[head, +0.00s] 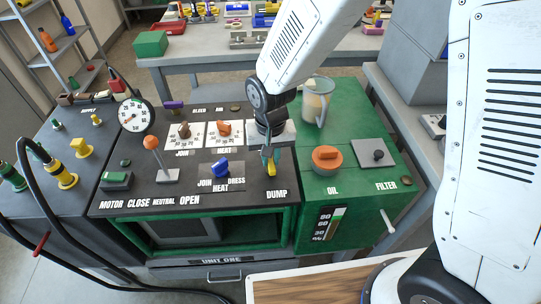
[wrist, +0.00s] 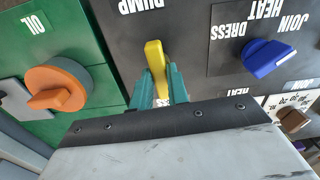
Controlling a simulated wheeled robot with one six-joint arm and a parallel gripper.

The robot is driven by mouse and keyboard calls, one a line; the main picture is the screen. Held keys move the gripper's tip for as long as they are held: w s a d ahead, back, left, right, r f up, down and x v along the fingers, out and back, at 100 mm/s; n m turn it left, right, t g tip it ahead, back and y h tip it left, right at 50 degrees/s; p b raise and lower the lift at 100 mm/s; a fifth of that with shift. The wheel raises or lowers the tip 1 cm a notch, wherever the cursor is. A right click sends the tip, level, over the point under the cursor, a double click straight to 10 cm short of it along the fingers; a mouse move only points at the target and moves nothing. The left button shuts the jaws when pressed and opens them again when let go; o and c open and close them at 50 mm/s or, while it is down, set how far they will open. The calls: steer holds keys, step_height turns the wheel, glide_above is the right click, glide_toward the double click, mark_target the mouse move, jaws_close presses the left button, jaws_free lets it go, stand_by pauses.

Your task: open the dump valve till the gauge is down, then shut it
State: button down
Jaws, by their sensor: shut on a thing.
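The yellow dump valve handle (head: 268,166) stands above the DUMP label on the black panel of the cart. In the wrist view the handle (wrist: 156,72) is held between the green fingers of my gripper (wrist: 158,88), which is shut on it. In the head view my gripper (head: 269,158) comes down over the valve from above and hides its base. The round gauge (head: 134,115) stands at the panel's left, with a white face and a red needle; its exact reading is too small to tell.
A blue JOIN/DRESS heat knob (head: 220,168) sits left of the valve, and an orange-knobbed lever (head: 151,143) farther left. An orange OIL cap (head: 327,158) and a clear jug (head: 316,101) are on the green part to the right. Black hoses run at the far left.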

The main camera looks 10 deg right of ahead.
mark_target(270, 160)
steer(key=n, duration=0.3)
steer(key=shift+n, duration=0.4)
steer(key=n, duration=0.4)
steer(key=shift+n, duration=0.3)
steer(key=n, duration=0.4)
steer(key=shift+n, duration=2.4)
steer(key=c, duration=1.4)
jaws_free()
steer(key=shift+o, duration=0.2)
step_height(270, 160, up, 8)
steer(key=shift+f, duration=0.1)
